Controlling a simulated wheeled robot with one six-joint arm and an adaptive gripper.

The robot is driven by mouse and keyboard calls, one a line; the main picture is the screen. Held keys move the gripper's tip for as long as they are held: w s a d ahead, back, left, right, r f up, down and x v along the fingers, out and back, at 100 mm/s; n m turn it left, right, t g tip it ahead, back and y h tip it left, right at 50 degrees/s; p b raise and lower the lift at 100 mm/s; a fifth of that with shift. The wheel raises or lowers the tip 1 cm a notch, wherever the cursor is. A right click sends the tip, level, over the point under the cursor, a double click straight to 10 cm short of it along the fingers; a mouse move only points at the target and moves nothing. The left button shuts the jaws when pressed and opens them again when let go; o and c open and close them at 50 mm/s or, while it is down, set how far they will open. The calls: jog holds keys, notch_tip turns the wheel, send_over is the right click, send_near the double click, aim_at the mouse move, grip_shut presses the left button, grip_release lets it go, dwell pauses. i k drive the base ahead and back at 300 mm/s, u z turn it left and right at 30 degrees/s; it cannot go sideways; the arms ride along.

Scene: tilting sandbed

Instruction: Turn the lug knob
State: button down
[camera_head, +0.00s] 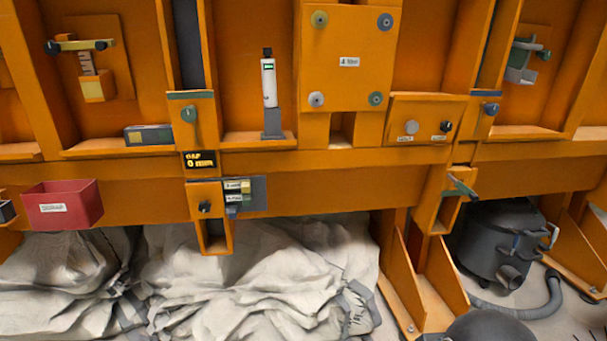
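Several knobs show on the orange frame, and I cannot tell for sure which is the lug knob. A blue-grey knob (491,108) is on a block at the right. A grey knob (411,127) and a black knob (447,126) share a labelled panel (428,107). My gripper is not in view.
A square panel (350,40) has a round fitting at each corner. A white tube (269,84) stands on the ledge. A red bin (62,205) is at left. A green-handled lever (462,187) sticks out at lower right. Crumpled sheeting (260,280) and a dark vacuum (502,243) lie below.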

aim_at(204, 207)
jog(key=z, duration=1.8)
jog(key=k, duration=1.2)
jog(key=u, duration=2)
jog(key=i, duration=0.5)
jog(key=u, duration=0.1)
